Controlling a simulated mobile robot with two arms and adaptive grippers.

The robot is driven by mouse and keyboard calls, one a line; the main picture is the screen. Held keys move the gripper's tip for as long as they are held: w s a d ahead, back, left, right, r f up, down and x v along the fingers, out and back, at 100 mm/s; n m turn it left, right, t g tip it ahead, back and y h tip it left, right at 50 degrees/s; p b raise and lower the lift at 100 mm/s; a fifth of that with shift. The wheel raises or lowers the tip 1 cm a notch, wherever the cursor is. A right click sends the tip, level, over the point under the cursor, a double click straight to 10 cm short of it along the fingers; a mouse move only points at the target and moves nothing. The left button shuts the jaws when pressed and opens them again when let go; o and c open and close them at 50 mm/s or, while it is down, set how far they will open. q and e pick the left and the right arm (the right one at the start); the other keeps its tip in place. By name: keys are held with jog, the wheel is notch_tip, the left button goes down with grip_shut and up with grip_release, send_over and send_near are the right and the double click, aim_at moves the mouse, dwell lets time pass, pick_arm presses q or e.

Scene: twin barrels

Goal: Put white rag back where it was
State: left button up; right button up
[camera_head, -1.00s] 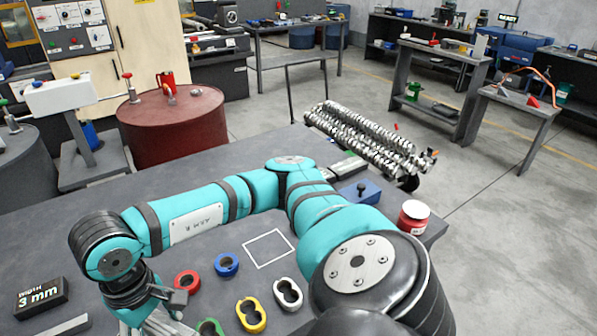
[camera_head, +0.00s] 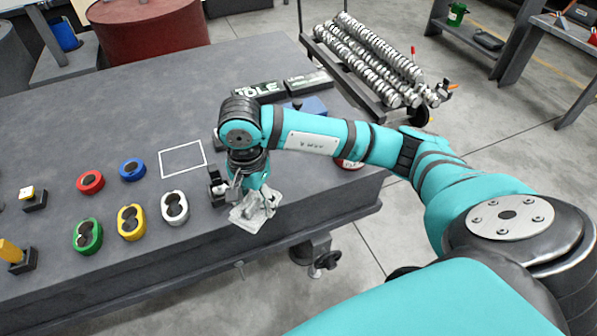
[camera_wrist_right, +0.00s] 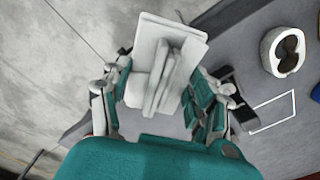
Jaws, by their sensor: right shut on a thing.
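The white rag (camera_head: 256,213) is a folded pale cloth near the front edge of the workbench, under my right gripper (camera_head: 250,198). My right gripper is shut on it. In the right wrist view the rag (camera_wrist_right: 168,60) stands in folds between the fingers of the right gripper (camera_wrist_right: 160,95). I cannot tell whether it touches the bench top. A white square outline (camera_head: 186,170) is drawn on the bench to the left of the gripper, and nothing lies in it. Its line also shows in the right wrist view (camera_wrist_right: 273,98). My left gripper is not in view.
Red (camera_head: 91,182), blue (camera_head: 132,169), green (camera_head: 87,236), yellow (camera_head: 131,222) and white (camera_head: 174,207) ring-shaped pieces lie left on the grey workbench (camera_head: 110,120). A blue block (camera_head: 306,107) and dark boxes stand behind my arm. A cart of metal shafts (camera_head: 380,62) stands beyond.

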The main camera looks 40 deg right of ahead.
jog(key=f+m, duration=0.2)
jog(key=shift+w+f, duration=0.2)
jog(key=shift+f, duration=0.1)
jog(key=shift+w+d+f+m+b, duration=0.1)
jog(key=shift+w+f+m+b, duration=0.2)
jog(key=shift+m, duration=0.1)
jog(key=p, duration=0.2)
send_over(288, 179)
jog(key=shift+s+f, duration=0.1)
jog(key=shift+f, duration=0.55)
jog(key=shift+f+p, duration=0.25)
jog(key=shift+p, duration=0.05)
notch_tip(288, 179, down, 3)
jog(key=shift+r+p, duration=0.2)
jog(key=shift+p, duration=0.1)
jog(key=shift+f, duration=0.25)
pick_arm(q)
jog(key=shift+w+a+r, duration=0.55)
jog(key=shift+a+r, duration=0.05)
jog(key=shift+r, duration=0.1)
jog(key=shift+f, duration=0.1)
pick_arm(e)
jog(key=shift+f, duration=0.1)
